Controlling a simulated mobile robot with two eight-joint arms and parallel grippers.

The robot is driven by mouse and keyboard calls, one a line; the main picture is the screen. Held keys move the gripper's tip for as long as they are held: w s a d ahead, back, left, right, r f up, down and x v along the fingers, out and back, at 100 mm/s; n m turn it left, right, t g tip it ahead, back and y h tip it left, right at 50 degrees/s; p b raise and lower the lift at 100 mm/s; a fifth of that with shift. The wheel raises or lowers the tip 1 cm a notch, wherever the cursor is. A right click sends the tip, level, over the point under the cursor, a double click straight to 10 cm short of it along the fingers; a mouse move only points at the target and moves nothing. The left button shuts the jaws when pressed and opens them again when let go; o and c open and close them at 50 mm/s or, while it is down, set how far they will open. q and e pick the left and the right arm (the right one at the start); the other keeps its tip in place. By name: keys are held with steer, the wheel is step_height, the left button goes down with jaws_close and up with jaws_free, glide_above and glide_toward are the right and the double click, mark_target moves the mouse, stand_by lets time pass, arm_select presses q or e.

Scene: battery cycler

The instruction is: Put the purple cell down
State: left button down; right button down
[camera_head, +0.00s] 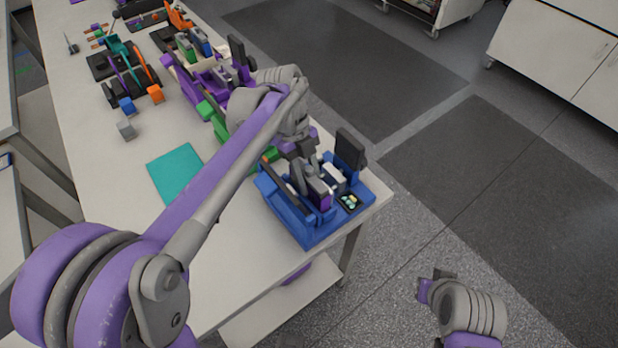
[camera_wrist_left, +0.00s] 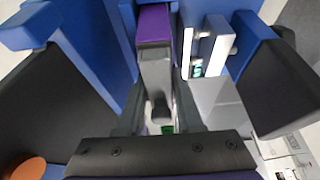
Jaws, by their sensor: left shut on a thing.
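The purple cell (camera_head: 319,193) is a small upright block, purple with a dark grey part, at the blue cycler (camera_head: 307,232) on the table's near right corner. My left gripper (camera_head: 311,182) reaches down over this cycler and is shut on the cell. In the left wrist view the cell's purple end (camera_wrist_left: 153,23) shows between the gripper's fingers (camera_wrist_left: 158,100), beside the blue wall. How deep the cell sits in the cycler is hidden. My right gripper (camera_head: 436,283) hangs off the table at the lower right; its fingers are too unclear to read.
A white-and-grey block (camera_head: 334,176) stands close beside the cell, and a dark upright panel (camera_head: 350,150) rises behind. Green, purple and other coloured devices line the table to the back left. A teal mat (camera_head: 176,172) lies flat with clear table around it.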

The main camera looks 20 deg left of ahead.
arm_select(q)
steer(key=shift+f, duration=0.15)
steer(key=c, duration=0.6)
jaws_free()
steer(key=shift+o, duration=0.2)
steer(key=shift+r, duration=0.5)
steer(key=p+v, duration=0.1)
steer(key=v, duration=1)
steer(key=shift+w+a+r, duration=0.1)
steer(key=shift+r, duration=0.1)
